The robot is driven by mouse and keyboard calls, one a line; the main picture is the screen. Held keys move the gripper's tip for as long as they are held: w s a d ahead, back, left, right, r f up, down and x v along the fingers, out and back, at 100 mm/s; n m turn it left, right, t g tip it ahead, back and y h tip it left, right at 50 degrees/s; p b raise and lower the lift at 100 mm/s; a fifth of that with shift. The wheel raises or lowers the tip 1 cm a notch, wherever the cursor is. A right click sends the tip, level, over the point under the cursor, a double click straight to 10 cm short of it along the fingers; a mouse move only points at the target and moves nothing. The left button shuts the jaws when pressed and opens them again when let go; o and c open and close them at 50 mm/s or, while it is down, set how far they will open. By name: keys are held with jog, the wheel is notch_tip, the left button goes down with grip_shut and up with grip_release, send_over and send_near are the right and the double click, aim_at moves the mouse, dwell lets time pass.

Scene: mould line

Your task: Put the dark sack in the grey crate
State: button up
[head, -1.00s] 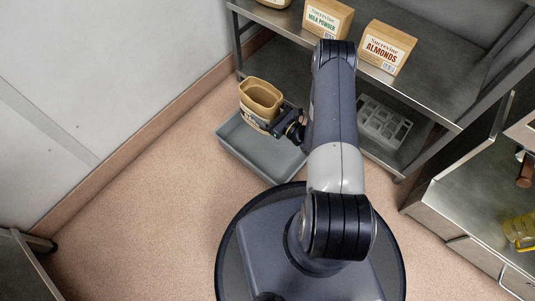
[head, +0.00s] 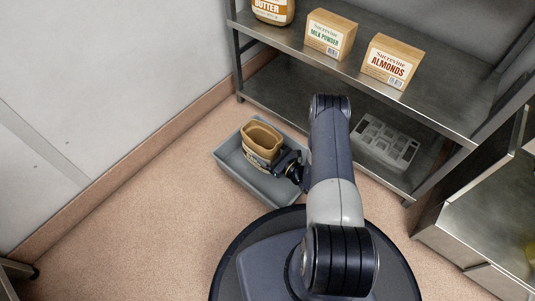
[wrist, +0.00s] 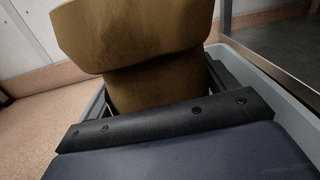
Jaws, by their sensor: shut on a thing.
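The sack (head: 262,135) is brown with an open top and dark print on its front. It is upright within the outline of the grey crate (head: 236,176), its lower part inside the walls. My gripper (head: 283,163) is shut on the sack's right side, low over the crate. In the wrist view the sack (wrist: 140,40) fills the upper middle, with the crate's rim (wrist: 265,82) on the right. The jaws are mostly hidden there. I cannot tell whether the sack's base touches the crate floor.
The crate stands on the floor beside a metal shelf (head: 290,88). On its upper board are a butter tub (head: 272,10), a milk powder box (head: 330,33) and an almonds box (head: 391,62). A pale tray (head: 386,142) lies below. Floor left of the crate is clear.

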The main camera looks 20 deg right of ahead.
jog(key=shift+f, duration=0.3)
jog(key=shift+f, duration=0.4)
jog(key=shift+f, duration=0.2)
jog(key=o, duration=1.7)
jog(key=shift+f, duration=0.1)
jog(key=shift+r, duration=0.4)
jog(key=p+v, duration=0.1)
jog(key=v, duration=0.4)
jog(key=p+v, duration=0.1)
jog(key=v, duration=0.1)
jog(key=shift+s+d+r+p, duration=0.15)
jog(key=shift+s+r+p, duration=0.1)
jog(key=shift+p, duration=0.1)
